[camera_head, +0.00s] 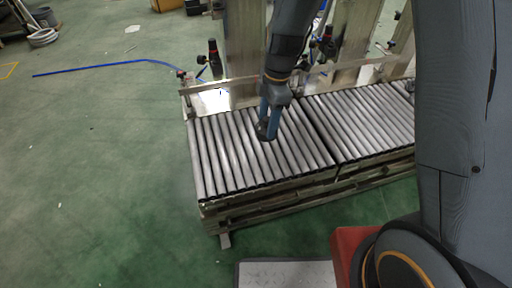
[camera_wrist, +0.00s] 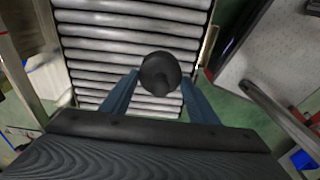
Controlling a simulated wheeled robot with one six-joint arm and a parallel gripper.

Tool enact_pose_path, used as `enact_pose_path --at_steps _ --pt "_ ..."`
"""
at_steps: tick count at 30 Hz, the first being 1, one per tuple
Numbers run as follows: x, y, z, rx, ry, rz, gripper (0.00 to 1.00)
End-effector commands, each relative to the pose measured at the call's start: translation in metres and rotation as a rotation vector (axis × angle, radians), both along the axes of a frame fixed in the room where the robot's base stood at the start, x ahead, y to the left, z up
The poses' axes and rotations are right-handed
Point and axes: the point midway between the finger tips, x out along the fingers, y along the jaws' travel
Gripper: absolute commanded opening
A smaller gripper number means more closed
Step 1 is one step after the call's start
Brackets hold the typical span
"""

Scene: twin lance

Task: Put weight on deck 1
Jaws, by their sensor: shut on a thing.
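My gripper (camera_head: 268,118) points down over the left roller deck (camera_head: 225,160) in the head view. It is shut on a dark round weight (camera_head: 264,133), which sits between the fingertips over the middle to right part of that deck. In the wrist view the weight (camera_wrist: 160,70) shows as a black knobbed disc between the two blue fingers, with the metal rollers (camera_wrist: 105,45) behind it. I cannot tell whether the weight touches the rollers. A second roller deck (camera_head: 365,125) adjoins on the right. No deck number is readable.
Metal uprights (camera_head: 245,50) and a rail stand along the decks' back edge, with a black-topped fitting (camera_head: 213,55) at the back left. A blue hose (camera_head: 100,68) lies on the green floor. The visible rollers around the weight are clear.

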Motion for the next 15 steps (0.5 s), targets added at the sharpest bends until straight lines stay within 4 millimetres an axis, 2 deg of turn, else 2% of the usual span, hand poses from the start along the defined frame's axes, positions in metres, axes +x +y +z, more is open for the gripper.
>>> enact_pose_path --at_steps 3,11,15 --pt "0.004 0.007 -0.014 0.001 -0.002 0.071 0.0" --pt "0.004 0.014 -0.024 0.001 -0.002 0.144 0.0" --pt "0.004 0.014 -0.037 0.0 0.0 0.147 0.0"
